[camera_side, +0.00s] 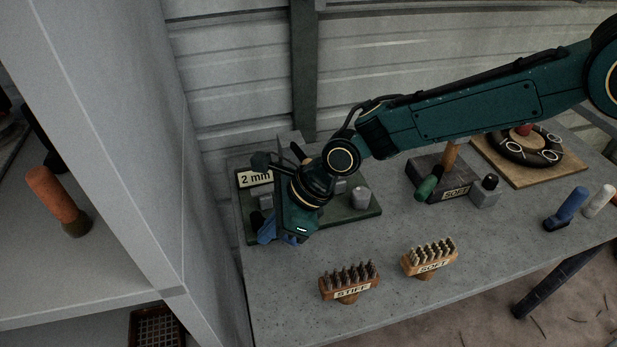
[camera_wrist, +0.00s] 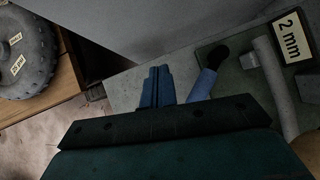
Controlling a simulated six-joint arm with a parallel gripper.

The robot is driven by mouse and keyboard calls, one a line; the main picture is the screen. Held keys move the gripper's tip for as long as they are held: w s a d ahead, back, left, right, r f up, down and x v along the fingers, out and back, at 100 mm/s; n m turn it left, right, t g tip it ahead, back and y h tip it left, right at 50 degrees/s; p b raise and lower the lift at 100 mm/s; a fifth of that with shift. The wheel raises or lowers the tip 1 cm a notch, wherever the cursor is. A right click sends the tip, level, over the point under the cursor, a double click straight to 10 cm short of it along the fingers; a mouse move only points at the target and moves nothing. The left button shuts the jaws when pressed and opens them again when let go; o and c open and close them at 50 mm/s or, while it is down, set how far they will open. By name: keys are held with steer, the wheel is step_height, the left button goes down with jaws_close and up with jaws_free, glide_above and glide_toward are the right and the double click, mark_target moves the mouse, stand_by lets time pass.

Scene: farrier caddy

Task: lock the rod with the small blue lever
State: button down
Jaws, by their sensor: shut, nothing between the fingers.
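The small blue lever (camera_wrist: 202,86) shows in the wrist view, with a dark round end (camera_wrist: 218,56) at the green base plate; its near end is hidden behind my gripper's body. In the side view the blue lever (camera_side: 266,230) is at the plate's front left corner. My gripper (camera_wrist: 157,70) is shut and empty, its two blue fingers together just left of the lever, with a narrow gap in the picture. In the side view my gripper (camera_side: 293,239) hangs low over the plate's front edge. A grey rod (camera_wrist: 273,84) lies right of the lever.
A "2 mm" sign (camera_side: 255,178) stands at the back of the green plate (camera_side: 340,226). STIFF (camera_side: 349,284) and SOFT (camera_side: 430,262) brushes stand on the bench front. A grey cabinet wall (camera_side: 205,240) is close on the left.

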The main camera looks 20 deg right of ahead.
step_height(320, 180, up, 4)
steer(key=n+h, duration=0.4)
steer(key=shift+w+d+f+n+t+h, duration=0.15)
steer(key=shift+w+d+f+n+h, duration=0.2)
steer(key=shift+w+d+n+h, duration=0.5)
steer(key=shift+w+d+f+n+t+h, duration=0.2)
steer(key=shift+w+d+f+n+h, duration=0.2)
steer(key=shift+n+h, duration=0.8)
steer(key=shift+w+d+f+n+t+h, duration=0.15)
steer(key=shift+w+d+f+n+h, duration=0.15)
steer(key=shift+w+d+n+h, duration=0.65)
steer(key=shift+s+a+n, duration=0.3)
steer(key=shift+a, duration=0.1)
steer(key=shift+f, duration=0.15)
steer(key=shift+x, duration=4.9)
